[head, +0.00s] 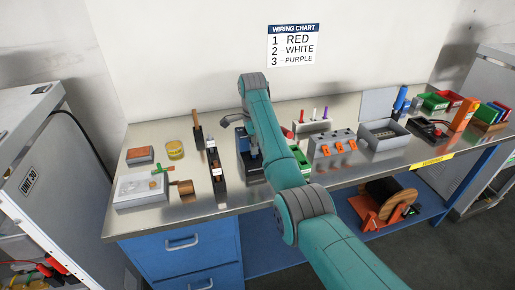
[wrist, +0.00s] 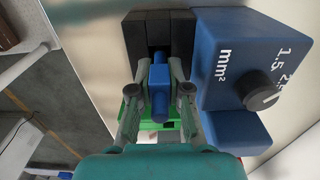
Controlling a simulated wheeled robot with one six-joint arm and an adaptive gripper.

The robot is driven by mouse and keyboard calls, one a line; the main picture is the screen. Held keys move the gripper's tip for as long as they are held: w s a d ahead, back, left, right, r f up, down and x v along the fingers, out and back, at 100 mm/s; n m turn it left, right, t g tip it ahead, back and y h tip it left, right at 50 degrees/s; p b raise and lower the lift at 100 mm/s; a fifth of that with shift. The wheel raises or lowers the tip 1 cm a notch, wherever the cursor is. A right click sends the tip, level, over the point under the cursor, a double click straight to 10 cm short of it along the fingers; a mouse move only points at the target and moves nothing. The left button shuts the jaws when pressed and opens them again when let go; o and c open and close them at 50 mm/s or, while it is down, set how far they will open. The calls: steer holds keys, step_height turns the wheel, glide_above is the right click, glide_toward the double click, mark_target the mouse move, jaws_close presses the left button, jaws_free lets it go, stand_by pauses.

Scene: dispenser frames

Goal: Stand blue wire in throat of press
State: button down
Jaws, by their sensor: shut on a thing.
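In the wrist view my gripper (wrist: 160,92) is shut on the blue wire (wrist: 160,75), a short blue piece with a thicker middle and narrower ends. The press (wrist: 255,65) is beside it on the right, a blue body marked "mm²" with a dark dial. Black blocks (wrist: 160,30) lie just beyond the wire's far end; I cannot tell whether the wire touches them or is in the throat. In the head view the press (head: 243,140) is partly behind my arm, which hides the wire and most of my gripper.
A green part (wrist: 130,113) shows below the fingers. A dark upright holder (head: 216,165) stands left of the press, and a grey block with orange levers (head: 335,143) stands right. A wiring chart (head: 293,45) hangs on the wall.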

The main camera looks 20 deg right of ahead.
steer(key=shift+f, duration=0.65)
steer(key=c, duration=1.1)
jaws_free()
steer(key=shift+f, duration=0.1)
